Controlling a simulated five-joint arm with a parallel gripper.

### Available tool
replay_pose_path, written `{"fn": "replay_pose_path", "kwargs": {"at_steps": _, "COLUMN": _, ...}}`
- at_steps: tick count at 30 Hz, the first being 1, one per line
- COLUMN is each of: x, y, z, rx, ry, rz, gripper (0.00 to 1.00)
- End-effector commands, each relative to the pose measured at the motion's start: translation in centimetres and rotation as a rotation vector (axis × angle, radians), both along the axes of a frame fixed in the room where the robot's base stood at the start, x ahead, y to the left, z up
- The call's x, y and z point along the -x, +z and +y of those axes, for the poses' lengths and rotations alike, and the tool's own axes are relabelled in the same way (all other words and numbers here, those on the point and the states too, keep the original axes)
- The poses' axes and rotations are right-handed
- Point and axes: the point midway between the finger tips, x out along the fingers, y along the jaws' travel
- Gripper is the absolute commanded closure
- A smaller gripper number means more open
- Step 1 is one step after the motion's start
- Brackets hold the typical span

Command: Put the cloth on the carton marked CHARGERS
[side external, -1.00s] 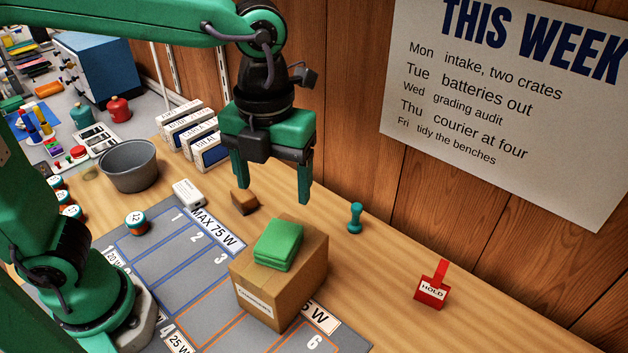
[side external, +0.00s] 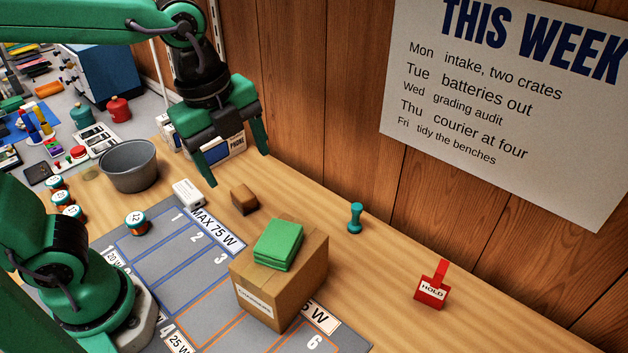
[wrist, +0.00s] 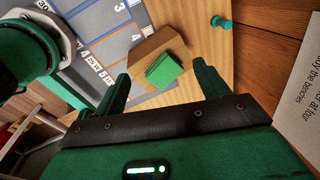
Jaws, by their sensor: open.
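The green folded cloth (side external: 278,245) lies flat on top of the brown cardboard carton marked CHARGERS (side external: 305,285). The carton stands on the grey marked mat (side external: 195,275). My gripper (side external: 240,168) is open and empty, up and behind the carton, to its left in the side view, apart from cloth and carton. In the wrist view the cloth (wrist: 164,70) and the carton (wrist: 150,47) show beyond my open fingers (wrist: 160,85).
A small brown block (side external: 244,199) and a white box (side external: 188,193) lie behind the mat. A grey bucket (side external: 130,165) stands at the left. A teal stamp-like piece (side external: 355,218) and a red HOLD stand (side external: 432,288) are on the right, near the wooden wall.

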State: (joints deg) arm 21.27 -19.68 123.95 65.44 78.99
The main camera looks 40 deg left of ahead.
Motion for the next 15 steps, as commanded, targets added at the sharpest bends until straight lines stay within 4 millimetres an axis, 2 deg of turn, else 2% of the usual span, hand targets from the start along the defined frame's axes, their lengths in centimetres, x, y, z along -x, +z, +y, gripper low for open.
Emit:
{"fn": "replay_pose_path", "kwargs": {"at_steps": 3, "x": 0.4, "y": 0.0, "z": 1.8, "rx": 0.050, "ry": 0.236, "rz": -0.030, "gripper": 0.26}}
{"fn": "replay_pose_path", "kwargs": {"at_steps": 15, "x": 2.3, "y": -0.6, "z": 6.8, "rx": 0.263, "ry": 1.007, "rz": -0.118, "gripper": 0.26}}
